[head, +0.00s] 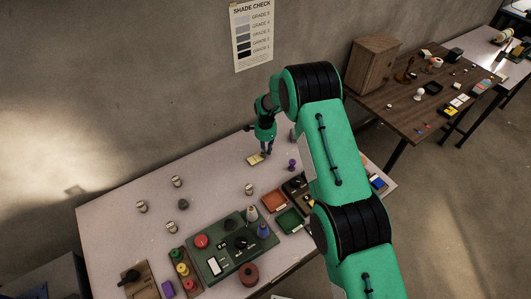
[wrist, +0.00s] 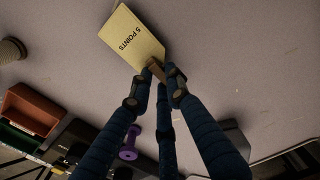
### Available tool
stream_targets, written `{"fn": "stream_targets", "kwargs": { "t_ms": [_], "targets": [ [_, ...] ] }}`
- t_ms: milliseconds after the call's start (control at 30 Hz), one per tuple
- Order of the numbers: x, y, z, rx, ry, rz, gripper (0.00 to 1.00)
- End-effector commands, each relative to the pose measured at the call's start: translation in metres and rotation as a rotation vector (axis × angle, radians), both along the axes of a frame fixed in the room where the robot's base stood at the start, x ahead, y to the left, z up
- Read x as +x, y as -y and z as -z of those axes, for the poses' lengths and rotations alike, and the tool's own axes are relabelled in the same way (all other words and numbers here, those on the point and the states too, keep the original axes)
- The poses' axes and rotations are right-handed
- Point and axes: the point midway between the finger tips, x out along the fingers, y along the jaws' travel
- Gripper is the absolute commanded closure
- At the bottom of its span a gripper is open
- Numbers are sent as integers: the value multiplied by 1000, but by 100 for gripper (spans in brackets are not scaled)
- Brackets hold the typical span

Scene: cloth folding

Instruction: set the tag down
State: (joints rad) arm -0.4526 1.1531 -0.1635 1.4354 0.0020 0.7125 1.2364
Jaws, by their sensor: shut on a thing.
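The tag is a pale yellow card (wrist: 130,38) printed "5 POINTS" in the wrist view. It also shows as a small yellow piece (head: 254,160) near the back of the table in the head view. My gripper (wrist: 160,72) is shut on the tag's lower right end, where a small brown part shows between the fingertips. In the head view my gripper (head: 265,151) points down beside the tag, close above the tabletop. I cannot tell whether the tag touches the table.
The pale table (head: 120,220) has free room left of the tag. A purple spool-like piece (head: 291,164) stands close on the right. A green panel with knobs (head: 228,262), a red tray (head: 274,201) and a green tray (head: 290,221) lie nearer. Several small cylinders stand at left.

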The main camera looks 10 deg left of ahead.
Motion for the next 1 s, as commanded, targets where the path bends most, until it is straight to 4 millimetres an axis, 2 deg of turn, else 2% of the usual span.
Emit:
{"fn": "stream_targets", "kwargs": {
  "t_ms": [100,567,600,667,700,1000],
  "targets": [
    [0,0,9,0,0,0,94],
    [0,0,14,0,0,0,94],
    [0,0,13,0,0,0,80],
    [0,0,13,0,0,0,68],
    [0,0,13,0,0,0,65],
    [0,0,12,0,0,0,65]
  ]
}}
